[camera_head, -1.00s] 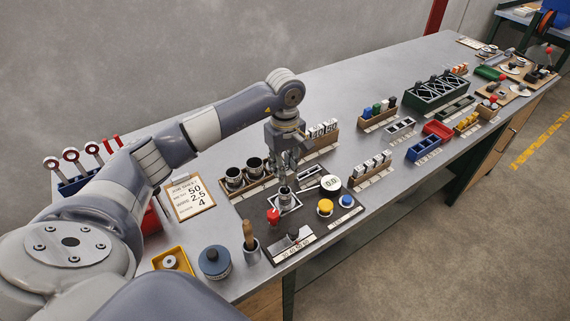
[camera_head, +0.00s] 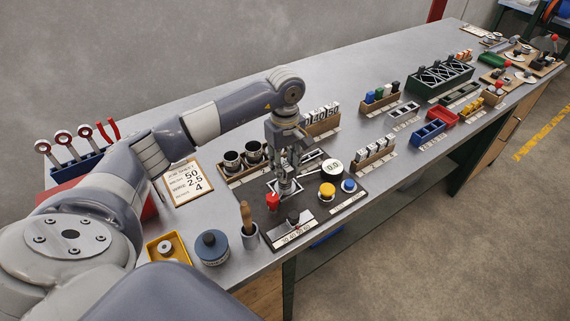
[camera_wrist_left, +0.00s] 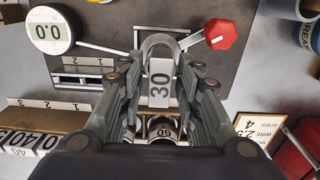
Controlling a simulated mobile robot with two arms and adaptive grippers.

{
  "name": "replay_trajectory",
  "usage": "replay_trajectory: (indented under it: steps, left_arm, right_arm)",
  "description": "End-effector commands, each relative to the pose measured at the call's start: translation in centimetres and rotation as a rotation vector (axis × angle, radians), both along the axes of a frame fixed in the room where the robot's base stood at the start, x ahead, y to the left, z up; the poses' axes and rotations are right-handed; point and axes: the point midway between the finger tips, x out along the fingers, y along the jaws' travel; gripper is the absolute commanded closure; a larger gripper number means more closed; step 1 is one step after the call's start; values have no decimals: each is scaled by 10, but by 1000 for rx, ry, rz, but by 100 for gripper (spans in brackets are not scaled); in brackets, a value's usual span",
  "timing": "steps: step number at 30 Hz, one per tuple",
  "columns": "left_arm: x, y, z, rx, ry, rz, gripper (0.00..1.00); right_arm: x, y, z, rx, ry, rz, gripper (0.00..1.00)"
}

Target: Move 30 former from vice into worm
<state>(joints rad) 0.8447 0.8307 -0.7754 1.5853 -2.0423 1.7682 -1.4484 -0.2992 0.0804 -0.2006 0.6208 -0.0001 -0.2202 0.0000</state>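The 30 former (camera_wrist_left: 158,85), a grey piece with a white label, stands between my left gripper's fingers in the left wrist view. It sits at the vice (camera_head: 273,187) on the dark board, next to the red knob (camera_head: 272,201). My left gripper (camera_head: 286,186) points down over the vice. Its two fingers (camera_wrist_left: 160,68) are spread on either side of the former; whether they touch it is hidden. In the head view the gripper mostly covers the former. I cannot make out which piece is the worm. My right gripper is not in view.
A round 0.0 gauge (camera_head: 333,168), a yellow button (camera_head: 327,191) and a blue button (camera_head: 349,185) are to the right. A wooden-handled tool (camera_head: 248,222) stands in front left. Bare bench lies behind the racks.

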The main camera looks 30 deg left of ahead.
Motion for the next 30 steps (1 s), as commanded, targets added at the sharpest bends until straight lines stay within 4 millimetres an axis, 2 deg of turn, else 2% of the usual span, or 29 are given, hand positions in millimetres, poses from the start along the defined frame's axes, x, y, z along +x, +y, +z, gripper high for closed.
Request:
replay_trajectory:
  steps: [9,13,17,24,30]
  left_arm:
    - [0,0,0,0,1,0,58]
    - [1,0,9,0,-2,0,58]
    - [1,1,30,1,-5,1,58]
    - [1,0,82,0,-4,0,58]
    - [1,0,111,0,-2,0,58]
  right_arm:
    - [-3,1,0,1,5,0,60]
    - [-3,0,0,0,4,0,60]
    - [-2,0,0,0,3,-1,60]
    - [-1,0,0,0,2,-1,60]
    - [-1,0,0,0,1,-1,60]
